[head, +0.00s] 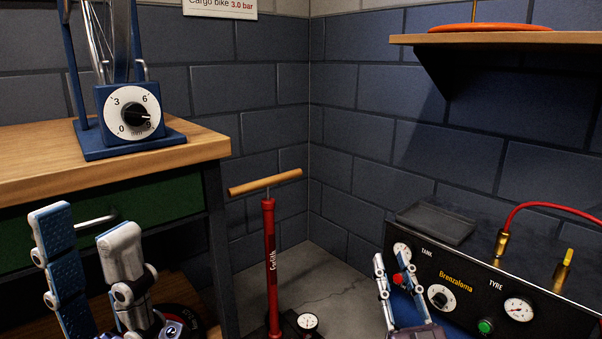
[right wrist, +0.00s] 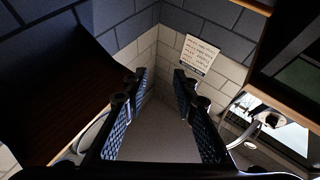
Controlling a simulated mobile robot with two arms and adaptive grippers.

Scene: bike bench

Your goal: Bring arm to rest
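My left gripper (head: 83,225) is at the lower left of the head view, fingers pointing up. Its two fingers stand apart with nothing between them. It appears in front of the green drawer of the workbench. My right gripper (head: 389,264) is at the lower right of the head view, in front of the black inflator panel (head: 463,292). The right wrist view shows the right gripper's fingers (right wrist: 158,85) apart, with an empty gap between them. Whether either gripper touches anything behind it cannot be told.
The wooden workbench (head: 215,143) carries a blue stand with a dial (head: 130,115). A red floor pump (head: 270,260) stands between bench and panel. A wooden shelf (head: 500,39) juts out at the upper right. A red hose (head: 548,206) arches above the panel. A wall sign (right wrist: 198,54) shows in the wrist view.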

